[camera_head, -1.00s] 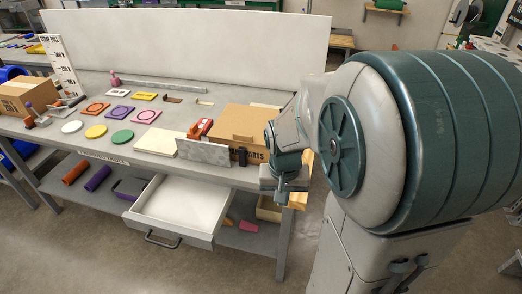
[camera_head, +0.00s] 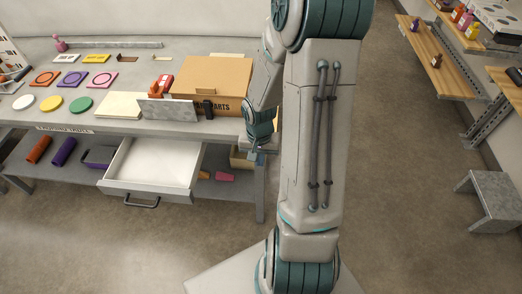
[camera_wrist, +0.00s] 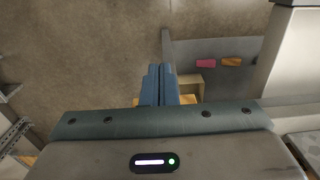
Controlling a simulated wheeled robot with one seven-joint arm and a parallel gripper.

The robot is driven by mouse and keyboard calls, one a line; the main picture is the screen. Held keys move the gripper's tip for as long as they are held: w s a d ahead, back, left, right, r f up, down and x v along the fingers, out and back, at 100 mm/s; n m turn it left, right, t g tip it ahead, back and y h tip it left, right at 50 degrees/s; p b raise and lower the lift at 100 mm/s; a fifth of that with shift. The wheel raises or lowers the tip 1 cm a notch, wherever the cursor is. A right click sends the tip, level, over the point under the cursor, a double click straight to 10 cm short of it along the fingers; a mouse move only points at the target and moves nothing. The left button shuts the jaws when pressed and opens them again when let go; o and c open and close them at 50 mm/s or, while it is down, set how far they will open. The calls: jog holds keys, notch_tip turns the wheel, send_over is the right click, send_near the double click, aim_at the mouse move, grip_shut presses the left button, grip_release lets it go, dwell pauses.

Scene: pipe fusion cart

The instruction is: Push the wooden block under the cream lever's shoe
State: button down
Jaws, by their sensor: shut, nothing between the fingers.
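I cannot make out the wooden block or the cream lever with its shoe in either view now. My gripper (camera_head: 262,150) is at the right front corner of the workbench (camera_head: 225,129), beside the cardboard box. In the wrist view my gripper (camera_wrist: 160,68) shows two blue fingers side by side, shut and empty. The fingers point over the floor and the bench's lower shelf.
A cardboard box (camera_head: 212,78) stands on the bench, with a grey plate (camera_head: 168,110) in front. An open white drawer (camera_head: 153,166) juts out. Pink (camera_wrist: 206,63) and orange (camera_wrist: 231,61) pieces lie on the lower shelf. A grey stool (camera_head: 492,196) stands right; floor between is clear.

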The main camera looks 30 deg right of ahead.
jog(key=shift+w+d+f+p, duration=0.25)
jog(key=shift+w+d, duration=0.1)
jog(key=shift+w, duration=0.2)
jog(key=shift+w+d+f+p, duration=0.2)
jog(key=shift+w+d+p, duration=0.15)
jog(key=shift+w, duration=0.2)
jog(key=shift+w+d+f+p, duration=0.2)
jog(key=shift+w+d, duration=0.2)
jog(key=shift+w, duration=0.15)
jog(key=shift+w, duration=0.1)
